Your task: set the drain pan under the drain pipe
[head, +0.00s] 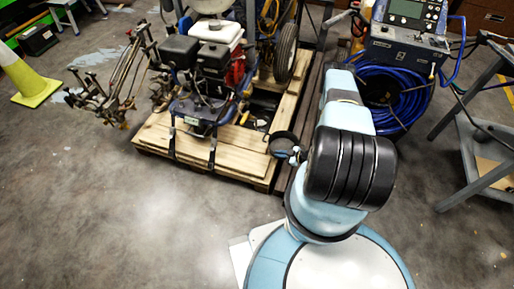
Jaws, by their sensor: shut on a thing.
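A small dark round pan (282,141), which looks like the drain pan, is at the right front corner of the wooden pallet. My gripper (294,155) is at its near right edge and is shut on it. My arm hides part of the gripper, so the fingers are hard to make out. The line striper (205,75), with its engine and white tank, stands on the pallet to the left of the pan. I cannot pick out the drain pipe among its dark parts. I cannot tell how high the pan is above the boards.
The wooden pallet (150,137) carries the striper. Blue coiled hose (395,95) and a control box stand at the back right, beside a grey metal stand (470,165). A green-yellow cone (30,85) is at far left. The concrete floor in front is clear.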

